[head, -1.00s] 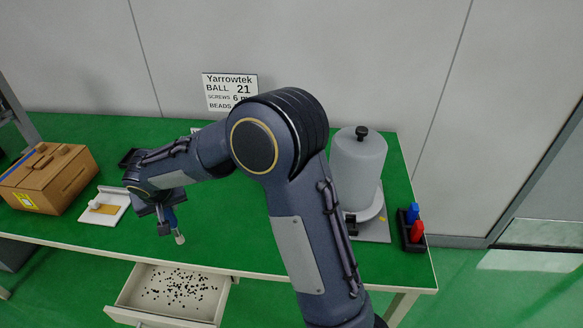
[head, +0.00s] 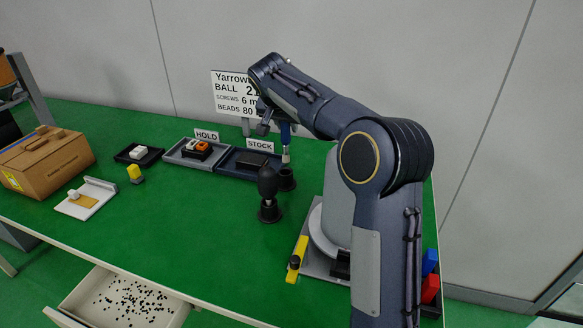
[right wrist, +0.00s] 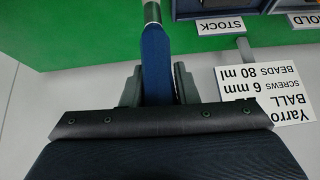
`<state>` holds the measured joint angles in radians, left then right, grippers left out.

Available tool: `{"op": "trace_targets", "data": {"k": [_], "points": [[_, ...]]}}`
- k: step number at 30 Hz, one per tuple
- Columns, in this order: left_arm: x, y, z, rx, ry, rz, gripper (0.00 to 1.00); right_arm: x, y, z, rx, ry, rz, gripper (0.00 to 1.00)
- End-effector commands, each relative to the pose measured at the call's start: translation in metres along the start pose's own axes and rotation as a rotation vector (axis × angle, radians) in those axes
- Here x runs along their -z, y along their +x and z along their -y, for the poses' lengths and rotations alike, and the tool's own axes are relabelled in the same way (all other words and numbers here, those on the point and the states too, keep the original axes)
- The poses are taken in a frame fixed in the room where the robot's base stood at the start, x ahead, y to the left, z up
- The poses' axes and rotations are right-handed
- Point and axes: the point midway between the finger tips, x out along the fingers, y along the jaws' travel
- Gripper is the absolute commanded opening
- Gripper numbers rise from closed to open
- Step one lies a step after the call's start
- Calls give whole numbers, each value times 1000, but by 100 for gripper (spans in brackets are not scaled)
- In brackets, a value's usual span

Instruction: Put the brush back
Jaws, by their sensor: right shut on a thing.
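The brush (head: 285,134) has a blue handle and a pale metal lower end, and it hangs nearly upright, tip down. My right gripper (head: 272,126) is shut on its blue handle. In the right wrist view the brush (right wrist: 155,62) stands between the fingers of the gripper (right wrist: 158,84), its tip beyond the top edge. A small dark cup-like holder (head: 288,182) stands on the green table just below the brush tip. The tip looks at or just above its mouth; I cannot tell whether it is inside. My left gripper is not in view.
A black bulb (head: 268,182) on a stand is close beside the holder. Trays labelled HOLD (head: 181,155) and STOCK (head: 232,168) lie behind left. An open drawer (head: 70,304) holds dark beads.

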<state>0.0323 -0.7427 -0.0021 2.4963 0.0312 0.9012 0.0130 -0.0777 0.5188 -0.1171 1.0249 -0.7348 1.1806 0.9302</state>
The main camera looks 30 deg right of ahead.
Motion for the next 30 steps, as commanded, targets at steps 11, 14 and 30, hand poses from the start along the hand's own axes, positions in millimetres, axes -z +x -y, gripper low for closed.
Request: {"op": "trace_targets", "data": {"k": [11, 14, 30], "points": [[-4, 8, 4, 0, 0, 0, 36, -27, 39, -1, 0, -3, 1, 0], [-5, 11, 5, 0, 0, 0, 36, -36, 52, -2, -1, -4, 2, 0], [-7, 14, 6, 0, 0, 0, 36, -44, 65, -2, 1, -2, 0, 34]]}}
